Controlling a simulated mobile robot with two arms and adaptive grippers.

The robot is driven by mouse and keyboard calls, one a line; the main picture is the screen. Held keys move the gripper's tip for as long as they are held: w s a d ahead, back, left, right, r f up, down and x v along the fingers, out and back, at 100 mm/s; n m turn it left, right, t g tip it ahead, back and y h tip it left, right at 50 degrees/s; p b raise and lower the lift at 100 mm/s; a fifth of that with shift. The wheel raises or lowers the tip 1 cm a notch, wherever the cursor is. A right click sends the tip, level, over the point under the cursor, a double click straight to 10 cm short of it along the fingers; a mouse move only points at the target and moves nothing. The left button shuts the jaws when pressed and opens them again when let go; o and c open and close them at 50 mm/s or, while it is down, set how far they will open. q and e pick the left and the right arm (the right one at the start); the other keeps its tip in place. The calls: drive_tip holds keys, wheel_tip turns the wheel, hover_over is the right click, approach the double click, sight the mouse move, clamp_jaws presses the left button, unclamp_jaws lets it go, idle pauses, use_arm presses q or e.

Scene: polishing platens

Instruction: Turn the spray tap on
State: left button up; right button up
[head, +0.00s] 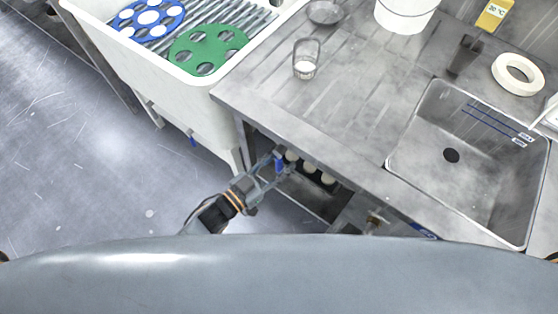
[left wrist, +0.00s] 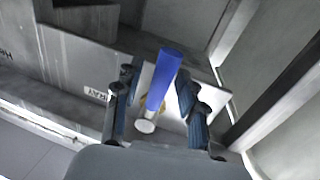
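The spray tap shows as a blue lever (left wrist: 164,80) in the left wrist view, with a pale round end and a brass-coloured part behind it. My left gripper (left wrist: 157,84) is open, one finger on each side of the lever, with gaps visible on both sides. In the head view my left gripper (head: 277,166) reaches under the counter's front edge, and the blue lever (head: 279,162) shows between its fingers. My right gripper is not in view.
The steel counter (head: 345,110) overhangs the gripper, with a sink (head: 430,185) at right. White bottles (head: 311,168) stand in the space below. A white tub (head: 185,100) holding blue (head: 148,33) and green (head: 188,60) discs is at left. The floor at left is clear.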

use_arm(q)
clamp_jaws()
drive_tip(key=shift+d, duration=0.15)
drive_tip(key=shift+s+d+f+n, duration=0.1)
drive_tip(key=shift+s+d+n, duration=0.1)
drive_tip(key=shift+n, duration=0.4)
drive_tip(key=s+d+r+n+t, duration=0.3)
drive_tip(key=d+r+n, duration=0.1)
drive_tip(key=n, duration=1.3)
drive_tip(key=shift+s+d+r+t+y, duration=0.2)
drive_tip(key=shift+r+t+y, duration=0.15)
drive_tip(key=shift+r, duration=0.2)
drive_tip(key=shift+a, duration=0.1)
